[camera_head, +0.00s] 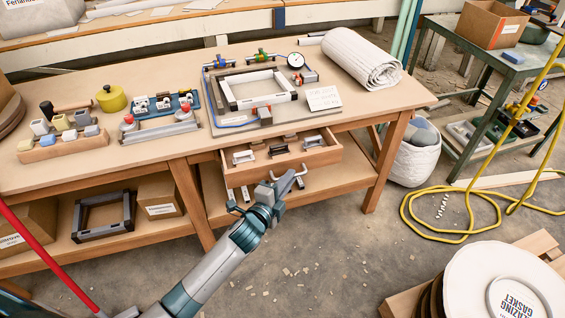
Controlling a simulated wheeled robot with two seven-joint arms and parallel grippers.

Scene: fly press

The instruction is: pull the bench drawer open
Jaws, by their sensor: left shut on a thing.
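The bench drawer (325,155) sticks out from under the wooden workbench's front edge and stands partly open. Metal brackets lie inside it. Its metal handle (246,194) is on the drawer's front face, partly hidden behind my gripper. My left gripper (286,184) is at the drawer front, shut on the handle. My left arm reaches up to it from the bottom of the view. My right gripper is not in view.
On the workbench (355,118) stand a metal frame fixture (258,104), a rolled white mat (362,58) and a yellow pot (111,98). A lower shelf holds boxes. A white bin (415,160) and yellow hose (412,208) are at right. Floor before the drawer is mostly clear.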

